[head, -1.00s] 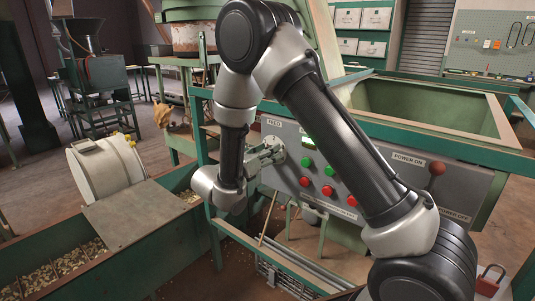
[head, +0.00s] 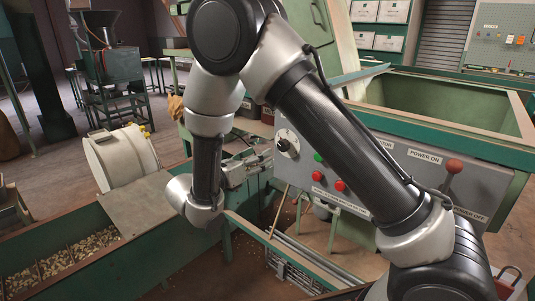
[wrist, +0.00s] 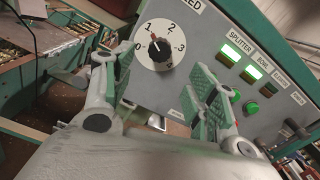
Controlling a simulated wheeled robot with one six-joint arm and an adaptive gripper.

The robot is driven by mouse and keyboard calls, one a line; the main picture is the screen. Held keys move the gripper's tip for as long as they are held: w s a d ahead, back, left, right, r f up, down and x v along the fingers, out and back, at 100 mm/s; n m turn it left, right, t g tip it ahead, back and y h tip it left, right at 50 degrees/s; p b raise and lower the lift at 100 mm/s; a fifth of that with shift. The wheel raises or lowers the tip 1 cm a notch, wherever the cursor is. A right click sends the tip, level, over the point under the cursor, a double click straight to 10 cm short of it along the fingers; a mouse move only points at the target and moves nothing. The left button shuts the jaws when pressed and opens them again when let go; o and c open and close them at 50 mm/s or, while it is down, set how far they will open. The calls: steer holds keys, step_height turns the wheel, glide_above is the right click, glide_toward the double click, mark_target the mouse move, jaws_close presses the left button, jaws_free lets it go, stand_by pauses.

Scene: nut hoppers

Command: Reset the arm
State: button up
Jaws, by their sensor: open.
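My gripper (wrist: 157,97) is open and empty in the wrist view, its two green-padded fingers apart. The grey control panel stands in front of it, with the white FEED dial (wrist: 160,46) seen between and above the fingers. The dial's dark knob carries a red mark and points up near the 1. In the head view my gripper (head: 262,162) is below and left of the dial (head: 287,143), apart from it. My arm crosses the picture and hides part of the panel (head: 395,176).
Lit green lamps (wrist: 238,45) and green buttons sit right of the dial. In the head view are red buttons (head: 340,184), a red-knobbed power lever (head: 453,167), a green hopper (head: 430,101), a trough of nuts (head: 75,257) and a white drum (head: 122,157).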

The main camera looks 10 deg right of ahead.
steer(key=shift+s+a, duration=0.25)
steer(key=shift+a, duration=0.1)
steer(key=s+d+f+m+g, duration=0.5)
steer(key=s+d+r+m+g+y, duration=0.4)
steer(key=s+d+m+g+y, duration=0.15)
steer(key=s+d+m, duration=0.3)
steer(key=s+d+r+m+t+y, duration=0.4)
steer(key=s+d+r+m+y, duration=0.5)
steer(key=s+d+r+m, duration=0.2)
step_height(320, 180, up, 3)
steer(key=s+m, duration=0.2)
steer(key=m, duration=0.1)
steer(key=shift+s+m, duration=0.25)
steer(key=shift+m, duration=0.1)
